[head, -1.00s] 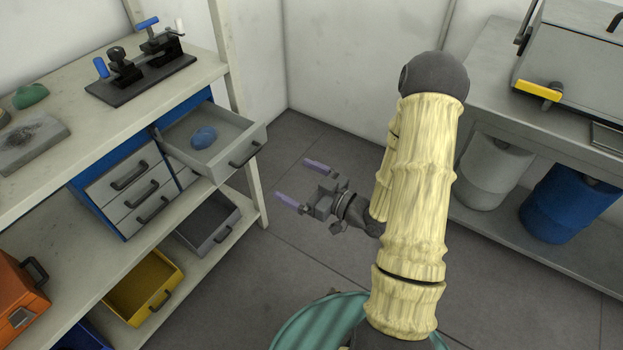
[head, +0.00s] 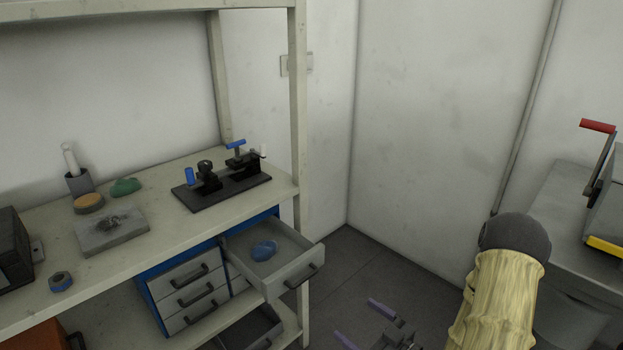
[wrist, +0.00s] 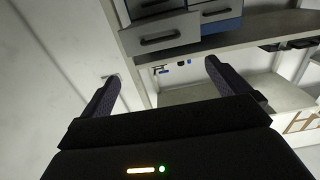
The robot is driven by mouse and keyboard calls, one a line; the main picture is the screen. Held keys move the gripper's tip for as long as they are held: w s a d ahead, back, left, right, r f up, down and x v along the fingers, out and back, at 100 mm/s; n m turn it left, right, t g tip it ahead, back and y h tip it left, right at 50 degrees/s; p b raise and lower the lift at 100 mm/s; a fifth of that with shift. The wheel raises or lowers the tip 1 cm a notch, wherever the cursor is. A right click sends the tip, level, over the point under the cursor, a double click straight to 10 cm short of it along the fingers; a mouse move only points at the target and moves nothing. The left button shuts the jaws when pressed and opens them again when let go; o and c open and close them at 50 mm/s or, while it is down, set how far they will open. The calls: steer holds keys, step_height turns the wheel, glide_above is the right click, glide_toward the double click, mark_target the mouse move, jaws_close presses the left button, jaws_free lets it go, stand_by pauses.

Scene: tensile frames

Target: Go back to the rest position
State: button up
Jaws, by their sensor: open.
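My gripper (head: 362,322) is at the bottom of the head view, with its two purple fingers spread apart and nothing between them. It is in free air over the floor, to the right of the shelf unit and apart from the open drawer. In the wrist view my gripper (wrist: 160,88) also shows its two dark fingers wide apart and empty. My arm rises at the lower right of the head view; its lower part is cut off by the frame.
A grey drawer (head: 284,277) stands pulled out with a blue lump (head: 264,250) in it. The shelf top (head: 160,240) bears a black clamp fixture (head: 222,190). A bench with a crank machine (head: 606,225) stands at the right. Floor (head: 365,270) between them is clear.

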steer(key=w+d+f+m+g+h, duration=0.1)
steer(key=w+d+g+h, duration=0.3)
steer(key=h, duration=0.5)
steer(key=s+a+r+m+g+h+p, duration=0.1)
steer(key=s+a+r+m+g, duration=0.1)
steer(key=s+r+m+g, duration=0.35)
steer(key=s+a+r+m+g+h, duration=0.1)
steer(key=s+a+r+m+g, duration=0.15)
steer(key=s, duration=0.55)
step_height(320, 180, up, 29)
steer(key=n+t+p, duration=0.1)
steer(key=p, duration=2.7)
steer(key=shift+d+f, duration=0.1)
steer(key=shift+f, duration=0.05)
steer(key=shift+w, duration=0.1)
